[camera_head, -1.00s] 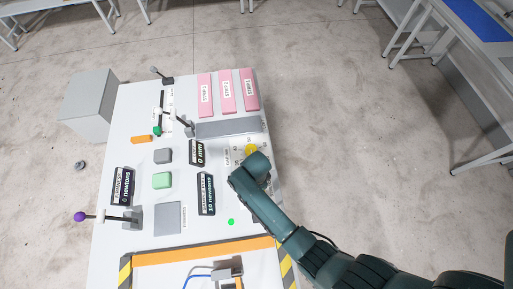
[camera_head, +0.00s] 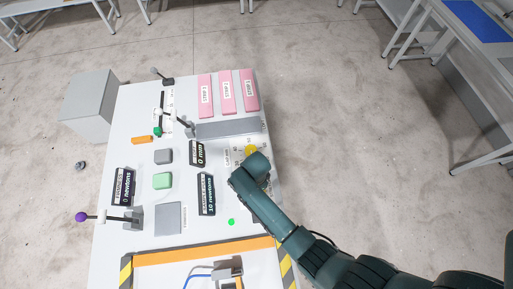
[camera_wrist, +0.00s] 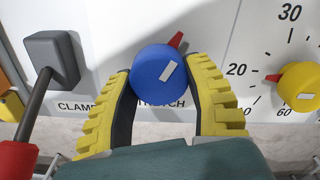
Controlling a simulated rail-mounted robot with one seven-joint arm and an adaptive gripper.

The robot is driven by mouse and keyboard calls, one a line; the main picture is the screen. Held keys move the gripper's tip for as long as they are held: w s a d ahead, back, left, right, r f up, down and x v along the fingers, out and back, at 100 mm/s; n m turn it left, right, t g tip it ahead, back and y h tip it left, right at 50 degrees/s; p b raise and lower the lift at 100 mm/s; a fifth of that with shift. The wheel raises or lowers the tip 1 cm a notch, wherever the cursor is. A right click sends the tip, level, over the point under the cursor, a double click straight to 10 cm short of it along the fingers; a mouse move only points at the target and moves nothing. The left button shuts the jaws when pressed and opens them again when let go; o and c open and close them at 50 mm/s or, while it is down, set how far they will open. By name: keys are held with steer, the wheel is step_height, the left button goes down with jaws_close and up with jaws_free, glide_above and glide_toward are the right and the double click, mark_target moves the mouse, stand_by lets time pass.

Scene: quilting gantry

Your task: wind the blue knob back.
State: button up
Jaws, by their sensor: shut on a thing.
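The blue knob (camera_wrist: 158,76) sits on the white panel in the wrist view. Its white line slants up to the right, and a red pointer (camera_wrist: 175,40) shows at its upper edge. My gripper (camera_wrist: 162,74) is shut on the knob, one yellow ridged finger on each side. Lettering below the knob is partly covered by the fingers; "CLAM" and "TCH" can be read. In the head view my arm hides the blue knob at the right side of the white bench top (camera_head: 235,262).
A yellow knob (camera_wrist: 298,85) with a number scale sits close on the right. A grey block with a dark lever (camera_wrist: 52,62) stands on the left. In the head view, displays read 0 mm (camera_head: 197,153), 0 newtons (camera_head: 123,187) and 10 newtons (camera_head: 206,194).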

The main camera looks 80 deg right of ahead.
steer(key=n+p, duration=0.2)
steer(key=n, duration=0.3)
steer(key=n+p, duration=0.1)
steer(key=n, duration=0.4)
steer(key=shift+w+p, duration=0.1)
steer(key=shift+p, duration=0.2)
steer(key=n+p, duration=0.1)
steer(key=n, duration=0.9)
steer(key=shift+w, duration=0.1)
steer(key=n, duration=0.5)
steer(key=shift+a+p, duration=0.15)
steer(key=shift+p, duration=0.25)
steer(key=n, duration=0.4)
steer(key=shift+n, duration=0.3)
steer(key=n, duration=0.4)
steer(key=shift+a+p, duration=0.1)
steer(key=shift+p, duration=0.2)
steer(key=n, duration=0.4)
steer(key=shift+f+n, duration=0.1)
steer(key=shift+n, duration=0.2)
